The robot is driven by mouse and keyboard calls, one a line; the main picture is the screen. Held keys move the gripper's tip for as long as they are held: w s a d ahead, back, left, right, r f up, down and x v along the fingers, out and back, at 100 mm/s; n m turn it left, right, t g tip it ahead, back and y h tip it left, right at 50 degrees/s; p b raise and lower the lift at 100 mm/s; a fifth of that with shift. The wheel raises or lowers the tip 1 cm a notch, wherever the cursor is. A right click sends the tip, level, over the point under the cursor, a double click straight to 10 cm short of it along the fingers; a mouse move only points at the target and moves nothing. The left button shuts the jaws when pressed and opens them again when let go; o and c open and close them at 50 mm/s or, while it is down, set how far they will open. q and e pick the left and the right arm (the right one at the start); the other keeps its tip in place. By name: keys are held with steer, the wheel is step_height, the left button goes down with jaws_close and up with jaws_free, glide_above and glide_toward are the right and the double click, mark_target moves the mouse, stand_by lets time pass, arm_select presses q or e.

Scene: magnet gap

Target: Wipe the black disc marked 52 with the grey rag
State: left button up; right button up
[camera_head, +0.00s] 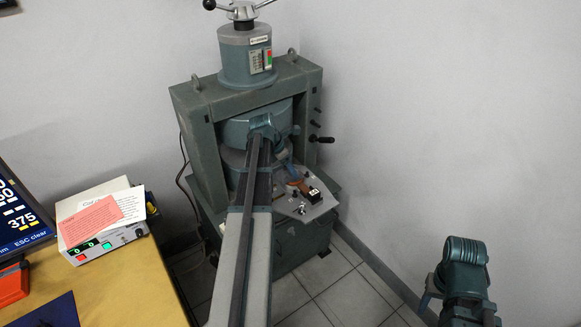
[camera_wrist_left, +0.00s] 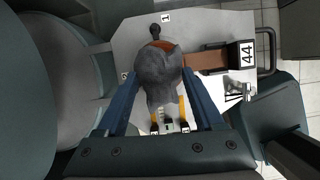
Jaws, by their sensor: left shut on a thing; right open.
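My left gripper (camera_wrist_left: 154,76) is shut on the grey rag (camera_wrist_left: 158,72), a dark crumpled lump between its two blue fingers. In the head view my left gripper (camera_head: 288,172) is over the small light plate (camera_head: 325,205) at the front of the green machine. The black disc marked 52 cannot be made out in either view. My right gripper (camera_head: 432,290) is low at the right of the head view, open and away from the machine, with most of it hidden.
The green machine (camera_head: 200,125) rises close behind and beside the plate. A black block marked 44 (camera_wrist_left: 245,55) with a brown strip stands on the plate, right of the rag in the wrist view. A wooden desk (camera_head: 120,285) with a white instrument box (camera_head: 108,243) is at left.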

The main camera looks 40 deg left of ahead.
arm_select(q)
steer(key=shift+w+d, duration=0.25)
steer(key=shift+w, duration=0.45)
steer(key=shift+w+d, duration=0.25)
steer(key=shift+w, duration=0.4)
steer(key=shift+s, duration=0.1)
steer(key=shift+s+a, duration=0.25)
steer(key=shift+s, duration=0.4)
steer(key=shift+s+a, duration=0.25)
steer(key=shift+s, duration=0.35)
steer(key=shift+w+d, duration=0.25)
steer(key=shift+w, duration=0.45)
steer(key=shift+w+d, duration=0.25)
steer(key=shift+w, duration=0.4)
steer(key=shift+s, duration=0.15)
steer(key=shift+s+a, duration=0.25)
steer(key=shift+s, duration=0.35)
steer(key=shift+s+a, duration=0.25)
steer(key=shift+s, duration=0.35)
steer(key=shift+w, duration=0.1)
